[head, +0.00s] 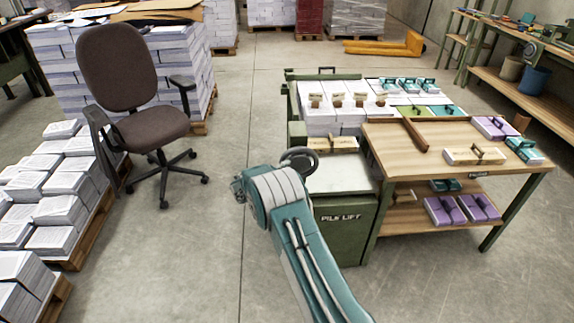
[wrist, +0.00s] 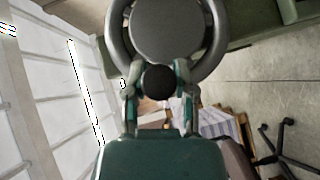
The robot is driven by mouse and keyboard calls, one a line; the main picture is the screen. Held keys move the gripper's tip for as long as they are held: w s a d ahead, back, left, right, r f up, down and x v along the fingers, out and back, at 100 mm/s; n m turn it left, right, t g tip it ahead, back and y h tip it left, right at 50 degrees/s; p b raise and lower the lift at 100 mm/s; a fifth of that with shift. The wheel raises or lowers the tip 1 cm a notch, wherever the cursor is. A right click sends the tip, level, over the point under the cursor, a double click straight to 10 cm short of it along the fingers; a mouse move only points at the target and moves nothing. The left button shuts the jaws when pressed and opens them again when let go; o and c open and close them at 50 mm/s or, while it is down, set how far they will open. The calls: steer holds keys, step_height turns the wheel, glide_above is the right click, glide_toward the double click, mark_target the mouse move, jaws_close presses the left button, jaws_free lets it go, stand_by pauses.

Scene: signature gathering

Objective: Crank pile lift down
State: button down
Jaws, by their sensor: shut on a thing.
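The green pile lift (head: 345,237), lettered PILE LIFT, stands at the left end of the wooden table. Its dark grey handwheel (head: 300,151) shows just past my arm in the head view. In the wrist view the wheel (wrist: 218,40) fills the top, with a round hub plate inside its rim. My gripper (wrist: 160,78) is shut on the wheel's dark round knob (wrist: 160,84), one finger on either side of it. In the head view my arm hides the gripper and the knob.
The wooden table (head: 455,150) carries boxes and stamps; purple bundles (head: 460,210) lie on its lower shelf. A brown office chair (head: 155,125) and pallets of paper stacks (head: 55,200) stand at the left. Floor between chair and lift is clear.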

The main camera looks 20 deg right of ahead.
steer(key=f+n+h, duration=0.1)
steer(key=f+n+t+h, duration=0.1)
steer(key=n, duration=0.1)
steer(key=shift+a+f+t+h, duration=0.3)
steer(key=shift+a+f+h, duration=0.1)
steer(key=shift+f+n, duration=0.2)
steer(key=shift+n, duration=0.1)
steer(key=shift+c, duration=2.2)
jaws_free()
steer(key=shift+a+r, duration=0.1)
steer(key=shift+r, duration=0.1)
steer(key=v, duration=1.2)
